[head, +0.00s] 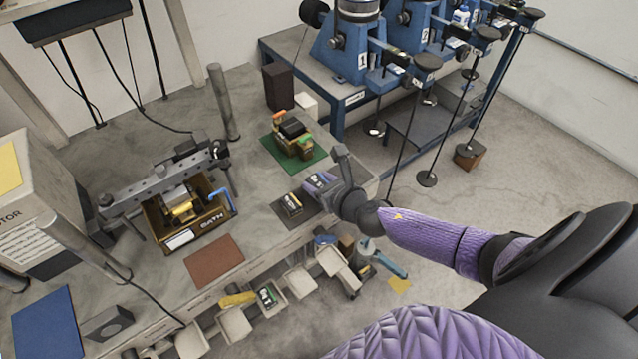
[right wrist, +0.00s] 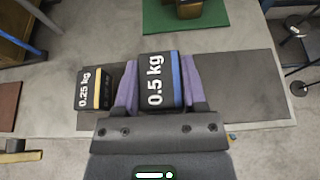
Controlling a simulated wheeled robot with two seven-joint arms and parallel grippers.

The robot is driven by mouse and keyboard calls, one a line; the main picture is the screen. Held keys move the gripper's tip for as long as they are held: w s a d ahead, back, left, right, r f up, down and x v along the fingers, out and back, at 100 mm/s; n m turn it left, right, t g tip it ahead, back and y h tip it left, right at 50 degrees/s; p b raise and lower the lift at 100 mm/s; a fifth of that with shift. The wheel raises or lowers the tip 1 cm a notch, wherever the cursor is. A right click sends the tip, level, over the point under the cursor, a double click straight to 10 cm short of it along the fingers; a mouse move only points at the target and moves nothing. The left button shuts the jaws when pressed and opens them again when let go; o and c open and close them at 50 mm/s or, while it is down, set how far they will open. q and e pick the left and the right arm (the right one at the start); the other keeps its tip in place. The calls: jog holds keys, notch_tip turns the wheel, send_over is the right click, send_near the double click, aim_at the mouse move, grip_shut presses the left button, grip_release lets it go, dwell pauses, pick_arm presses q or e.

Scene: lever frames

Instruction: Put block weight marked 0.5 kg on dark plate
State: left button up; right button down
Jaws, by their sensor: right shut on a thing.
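The block weight marked 0.5 kg (right wrist: 160,80) is dark with white print and a blue edge. My right gripper (right wrist: 158,88) is shut on it, with a purple finger on each side. In the head view the block (head: 317,182) is at the tip of my right gripper (head: 325,186). The dark plate (right wrist: 235,92) lies behind and around the block in the wrist view, and it also shows in the head view (head: 300,222). I cannot tell whether the block touches the plate. My left gripper is not in view.
A block marked 0.25 kg (right wrist: 92,89) stands on the dark plate, left of the held block. A green mat (head: 288,160) with a loaded holder lies behind, a brown mat (head: 213,261) to the left. Small trays (head: 300,282) hang along the bench's front edge.

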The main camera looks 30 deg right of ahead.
jog(key=shift+f, duration=0.15)
jog(key=shift+c, duration=1.2)
grip_release()
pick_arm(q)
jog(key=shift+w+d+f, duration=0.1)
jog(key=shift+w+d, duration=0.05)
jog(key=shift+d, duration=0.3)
pick_arm(e)
jog(key=shift+o, duration=0.5)
